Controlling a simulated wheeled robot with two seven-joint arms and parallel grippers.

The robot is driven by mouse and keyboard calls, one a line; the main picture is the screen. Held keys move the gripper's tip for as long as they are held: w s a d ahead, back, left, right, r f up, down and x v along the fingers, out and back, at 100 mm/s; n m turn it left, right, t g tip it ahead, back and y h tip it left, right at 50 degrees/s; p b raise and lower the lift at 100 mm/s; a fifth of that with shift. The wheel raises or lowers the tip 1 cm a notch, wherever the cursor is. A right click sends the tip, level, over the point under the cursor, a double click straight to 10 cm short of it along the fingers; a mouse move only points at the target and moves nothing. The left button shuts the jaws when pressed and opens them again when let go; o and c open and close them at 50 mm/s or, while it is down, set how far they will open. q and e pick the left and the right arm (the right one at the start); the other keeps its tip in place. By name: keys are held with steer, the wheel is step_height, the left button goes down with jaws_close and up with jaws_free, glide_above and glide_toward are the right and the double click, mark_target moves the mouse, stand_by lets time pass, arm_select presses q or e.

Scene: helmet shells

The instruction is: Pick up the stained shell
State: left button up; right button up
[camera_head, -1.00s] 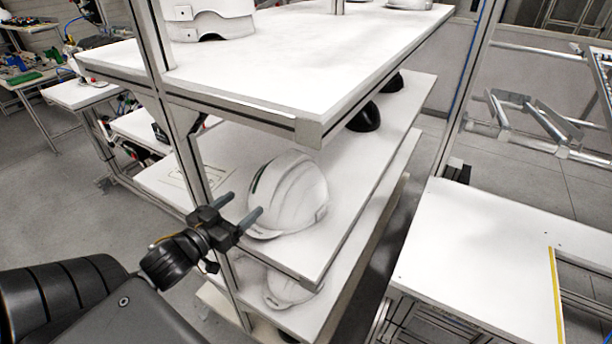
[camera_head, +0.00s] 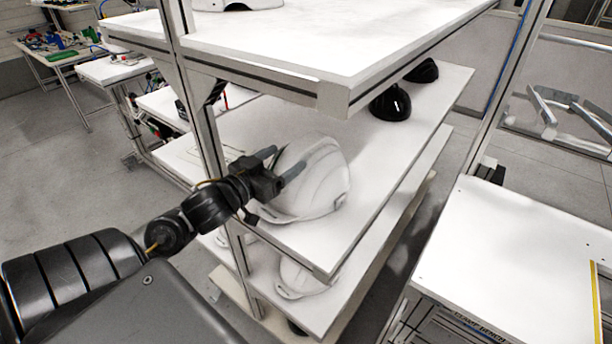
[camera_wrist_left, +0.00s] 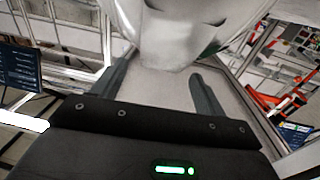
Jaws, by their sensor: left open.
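A white helmet shell with grey smudges (camera_head: 318,182) sits on the middle shelf (camera_head: 270,117) of the rack, close to its front edge. My left gripper (camera_head: 286,166) is at the shell's left side in the head view, open, with its fingers pointing at it. The gripper partly covers the shell there. In the left wrist view the shell (camera_wrist_left: 185,28) fills the top middle, beyond and between the two spread fingers (camera_wrist_left: 160,88). I cannot tell whether a finger touches it. My right gripper is not in view.
The upper shelf (camera_head: 300,45) overhangs the middle one. A rack post (camera_head: 207,140) stands close beside my left wrist. Another white shell (camera_head: 300,278) is on the lower shelf. Black shells (camera_head: 390,103) lie farther back. A white bench (camera_head: 520,250) stands at right.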

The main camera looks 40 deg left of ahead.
mark_target(291, 154)
arm_select(q)
steer(key=shift+w+r, duration=0.15)
steer(key=shift+w, duration=0.1)
steer(key=w+p, duration=0.1)
steer(key=w, duration=0.3)
steer(key=shift+w+d, duration=0.15)
steer(key=shift+w, duration=0.2)
jaws_close()
